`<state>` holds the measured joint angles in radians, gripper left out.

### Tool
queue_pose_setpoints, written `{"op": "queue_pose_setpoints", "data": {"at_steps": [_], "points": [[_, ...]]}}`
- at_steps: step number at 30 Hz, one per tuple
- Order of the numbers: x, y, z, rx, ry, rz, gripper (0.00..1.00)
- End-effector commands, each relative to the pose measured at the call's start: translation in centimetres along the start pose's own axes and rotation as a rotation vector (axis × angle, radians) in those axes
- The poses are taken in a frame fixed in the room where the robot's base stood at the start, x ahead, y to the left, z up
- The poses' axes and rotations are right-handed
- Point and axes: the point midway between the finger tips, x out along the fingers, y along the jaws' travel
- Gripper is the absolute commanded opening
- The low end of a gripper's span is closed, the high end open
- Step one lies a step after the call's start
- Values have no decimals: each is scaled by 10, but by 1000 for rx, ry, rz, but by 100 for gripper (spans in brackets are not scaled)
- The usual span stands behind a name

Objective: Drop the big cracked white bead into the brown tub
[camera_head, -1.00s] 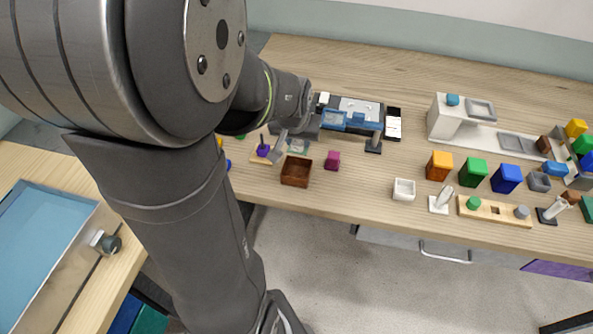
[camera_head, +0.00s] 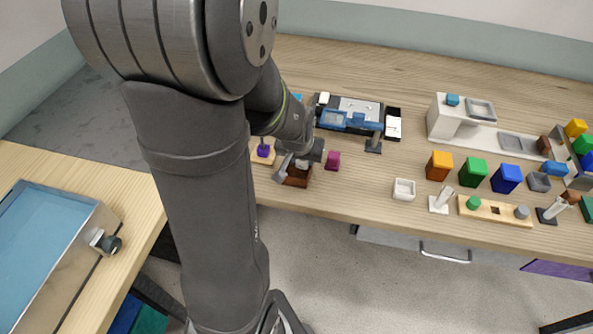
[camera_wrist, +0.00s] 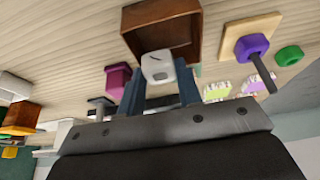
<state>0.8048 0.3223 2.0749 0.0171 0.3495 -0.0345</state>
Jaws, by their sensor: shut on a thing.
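My gripper (camera_wrist: 160,88) is shut on the white bead (camera_wrist: 157,66), which shows a dark crack line in the wrist view. The bead is hidden in the head view. The brown tub (camera_wrist: 140,20) is an open square box, right beyond the bead in the wrist view. In the head view the tub (camera_head: 298,181) is partly covered by my gripper (camera_head: 296,168), which is over it. I cannot tell how high the bead is above the tub.
A magenta block (camera_head: 332,161) stands just right of the tub. A wooden base with a purple piece (camera_head: 263,152) stands to its left. A blue device (camera_head: 350,121) lies behind.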

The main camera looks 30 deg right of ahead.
Motion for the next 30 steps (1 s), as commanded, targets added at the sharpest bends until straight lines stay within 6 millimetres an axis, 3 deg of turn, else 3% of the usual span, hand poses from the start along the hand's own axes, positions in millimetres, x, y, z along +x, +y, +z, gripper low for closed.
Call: {"op": "queue_pose_setpoints", "data": {"at_steps": [2,3,6,7,19,30], "points": [[0,0,0,0,0,0,10],[0,0,0,0,0,0,36],[0,0,0,0,0,0,55],[0,0,0,0,0,0,57],[-6,0,0,0,1,0,57],[-57,0,-1,0,5,0,57]]}}
